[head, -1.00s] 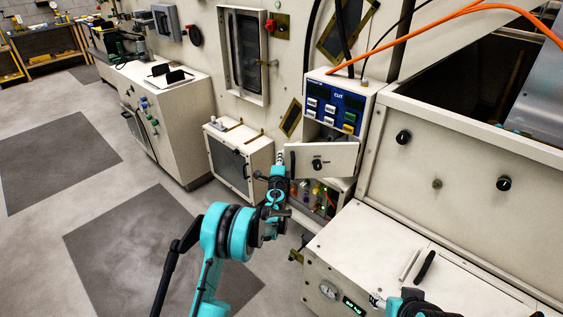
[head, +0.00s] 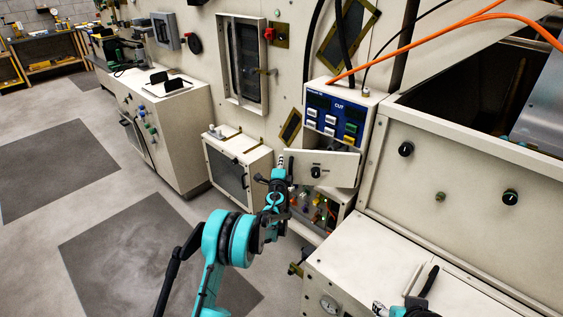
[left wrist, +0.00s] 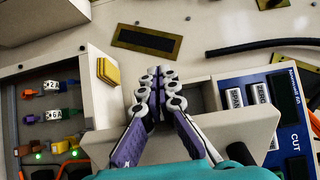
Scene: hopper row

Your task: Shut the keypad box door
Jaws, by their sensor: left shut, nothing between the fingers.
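The keypad box (head: 369,105) has a blue panel with several buttons. Its door (head: 340,168), a pale flap with a black knob, stands open below the panel, swung out from the box. My left gripper (head: 281,163) is shut and empty at the door's left end; I cannot tell whether it touches. In the left wrist view the closed purple-and-grey fingers (left wrist: 158,75) lie between the blue panel (left wrist: 262,108) and a wiring compartment. My right gripper (head: 379,307) shows only partly at the bottom edge, and its jaws cannot be made out.
An open wiring bay (head: 312,208) with cables and small lights lies below the door. A white cabinet (head: 238,165) stands to the left. A low white unit (head: 365,245) stands in front at right. An orange cable (head: 425,38) runs above. Floor is free at left.

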